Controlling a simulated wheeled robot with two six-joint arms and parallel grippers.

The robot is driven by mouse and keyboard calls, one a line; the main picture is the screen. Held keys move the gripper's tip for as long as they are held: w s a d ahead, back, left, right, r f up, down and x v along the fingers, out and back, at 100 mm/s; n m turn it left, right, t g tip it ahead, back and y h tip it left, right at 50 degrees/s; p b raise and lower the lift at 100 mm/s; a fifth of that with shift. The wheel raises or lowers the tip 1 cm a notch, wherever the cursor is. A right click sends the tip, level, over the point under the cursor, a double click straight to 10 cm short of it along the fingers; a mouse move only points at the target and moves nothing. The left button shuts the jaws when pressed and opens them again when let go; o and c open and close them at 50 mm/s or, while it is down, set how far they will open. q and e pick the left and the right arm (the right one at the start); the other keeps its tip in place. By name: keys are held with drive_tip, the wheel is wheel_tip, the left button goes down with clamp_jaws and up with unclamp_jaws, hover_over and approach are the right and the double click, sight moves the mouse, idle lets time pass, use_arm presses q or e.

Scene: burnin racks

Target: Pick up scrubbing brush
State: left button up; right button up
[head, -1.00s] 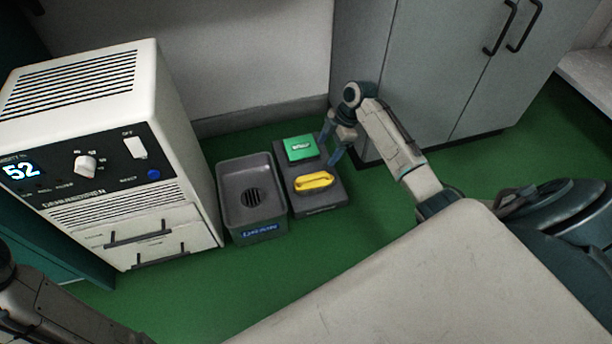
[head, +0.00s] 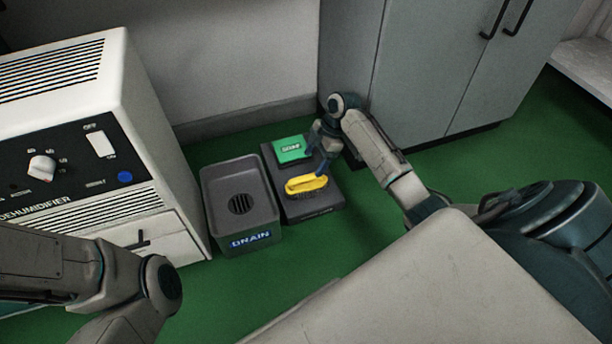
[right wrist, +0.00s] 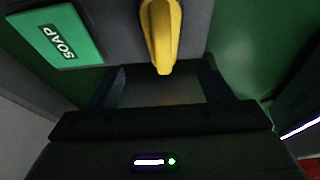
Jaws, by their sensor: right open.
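The scrubbing brush (head: 307,184) has a yellow handle and dark bristles. It lies on a low dark grey block (head: 312,209) on the floor. My right gripper (head: 317,162) hangs just behind the brush, beside the soap. In the right wrist view, the brush (right wrist: 163,38) reaches from the top edge toward the space between the open fingers (right wrist: 163,88). The gripper holds nothing. Whether a finger touches the brush cannot be told. My left arm shows at the lower left of the head view, but its gripper is out of view.
A green soap box (head: 293,149) sits on the same block, behind the brush. A grey drain basin (head: 211,205) stands directly left of the block. A white dehumidifier (head: 155,110) is further left. Grey cabinets (head: 425,80) stand behind right. Green floor is clear in front.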

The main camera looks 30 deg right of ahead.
sight(307, 177)
drive_tip(key=b+x, duration=0.3)
drive_tip(key=x, duration=0.2)
drive_tip(key=shift+f, duration=0.3)
drive_tip(key=b+x, duration=0.4)
drive_tip(key=shift+s+f, duration=0.1)
drive_tip(key=shift+s, duration=0.15)
drive_tip(key=shift+a+f+b, duration=0.2)
drive_tip(key=shift+f+b, duration=0.15)
drive_tip(key=shift+r, duration=0.1)
drive_tip(key=c, duration=1.1)
drive_tip(key=shift+r, duration=0.1)
